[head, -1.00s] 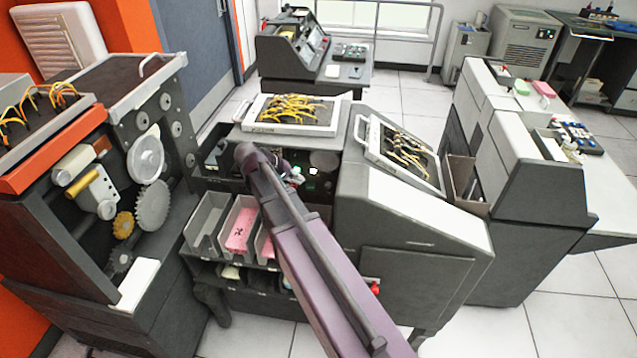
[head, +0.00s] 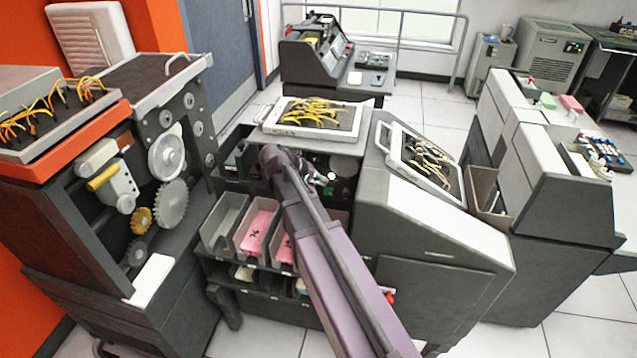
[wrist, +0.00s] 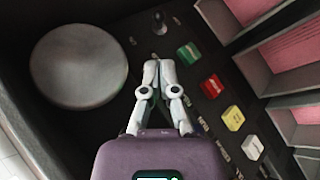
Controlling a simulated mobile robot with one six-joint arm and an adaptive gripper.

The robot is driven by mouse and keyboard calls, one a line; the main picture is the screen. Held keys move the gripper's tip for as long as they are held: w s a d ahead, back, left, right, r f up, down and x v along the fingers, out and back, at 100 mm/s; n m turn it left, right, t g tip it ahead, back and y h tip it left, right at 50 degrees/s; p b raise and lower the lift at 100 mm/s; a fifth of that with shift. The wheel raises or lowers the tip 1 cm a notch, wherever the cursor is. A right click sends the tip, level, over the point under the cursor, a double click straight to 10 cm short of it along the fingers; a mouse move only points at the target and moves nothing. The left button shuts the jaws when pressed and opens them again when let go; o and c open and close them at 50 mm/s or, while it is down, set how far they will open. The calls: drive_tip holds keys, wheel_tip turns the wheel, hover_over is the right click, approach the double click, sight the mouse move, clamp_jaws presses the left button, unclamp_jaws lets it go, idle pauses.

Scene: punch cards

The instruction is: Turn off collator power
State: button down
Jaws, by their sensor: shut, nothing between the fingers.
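The collator (head: 440,215) is the grey machine in the middle of the head view, with card bins on its front. Its dark control panel (wrist: 185,100) fills much of the wrist view. A small dark toggle-like switch (wrist: 159,22) sits at the top of the panel. Below it run a green button (wrist: 188,53), a red button (wrist: 212,87) and pale yellow and white buttons (wrist: 233,118). My gripper (wrist: 152,64) is shut and empty. Its tips appear just below the switch and left of the green button; contact cannot be told. In the head view my arm largely hides the panel.
A round metal disc (wrist: 78,65) lies left of my gripper in the wrist view. Card bins (head: 223,225) with pink cards (head: 257,228) border the panel. Wired plugboards (head: 312,117) sit on top. A geared machine (head: 95,215) stands left, another grey machine (head: 560,195) right.

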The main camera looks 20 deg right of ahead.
sight(345, 191)
drive_tip(key=shift+b+x, duration=2.4)
drive_tip(key=shift+x, duration=1.45)
